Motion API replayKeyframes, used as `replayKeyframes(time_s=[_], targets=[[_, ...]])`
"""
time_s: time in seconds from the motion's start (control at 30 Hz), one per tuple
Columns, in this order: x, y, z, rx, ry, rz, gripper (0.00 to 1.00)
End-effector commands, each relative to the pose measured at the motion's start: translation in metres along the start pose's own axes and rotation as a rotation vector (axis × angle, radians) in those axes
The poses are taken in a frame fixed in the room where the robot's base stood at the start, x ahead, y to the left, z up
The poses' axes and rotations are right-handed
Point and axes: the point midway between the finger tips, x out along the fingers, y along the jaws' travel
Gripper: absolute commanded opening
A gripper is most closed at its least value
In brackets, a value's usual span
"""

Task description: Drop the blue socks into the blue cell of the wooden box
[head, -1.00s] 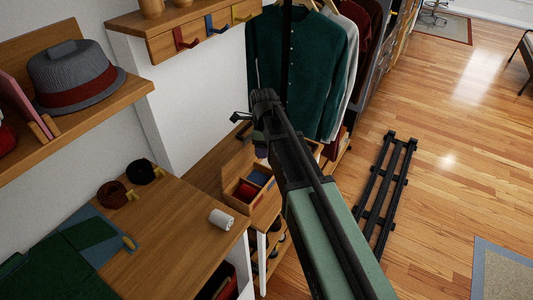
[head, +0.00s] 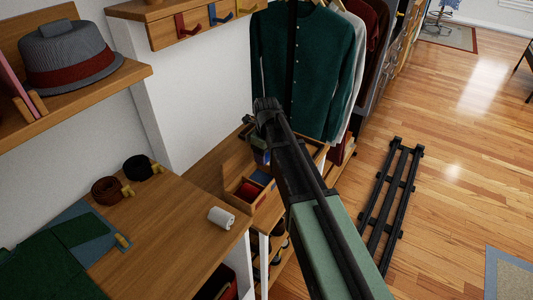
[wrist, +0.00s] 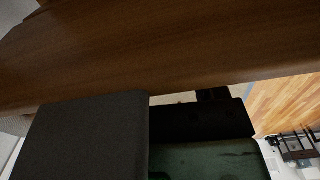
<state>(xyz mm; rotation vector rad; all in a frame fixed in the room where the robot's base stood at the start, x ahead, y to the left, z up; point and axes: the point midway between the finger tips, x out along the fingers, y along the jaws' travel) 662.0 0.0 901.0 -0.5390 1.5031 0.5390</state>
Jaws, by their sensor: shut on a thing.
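The wooden box (head: 238,201) stands on the low wooden bench in the head view, with a red cell (head: 249,191) in front and a blue cell (head: 261,178) behind it. My gripper (head: 261,146) is just above and behind the box, mostly hidden by my own arm. It is shut on a small dark blue bundle, seemingly the blue socks (head: 262,156), of which only a little shows. The bundle looks apart from the blue cell. In the wrist view a dark grey shape fills the lower left; I cannot tell what it is.
Hanging clothes (head: 305,70) are close behind my gripper. A hook rail (head: 190,35) and a hat shelf (head: 90,98) are at upper left. A black rack lies on the floor.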

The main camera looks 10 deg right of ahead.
Motion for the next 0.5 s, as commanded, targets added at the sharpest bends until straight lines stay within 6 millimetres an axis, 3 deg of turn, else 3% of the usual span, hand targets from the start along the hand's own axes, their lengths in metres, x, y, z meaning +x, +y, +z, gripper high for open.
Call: replayKeyframes(time_s=[0.17,0.2,0.37,0.5], targets=[[-0.0011,0.0,0.0,0.0,0.0,0.0,0.43],[-0.0012,0.0,0.0,0.0,0.0,0.0,0.68],[-0.0012,0.0,0.0,0.0,0.0,0.0,0.92],[-0.0012,0.0,-0.0001,0.0,0.0,0.0,0.95]])
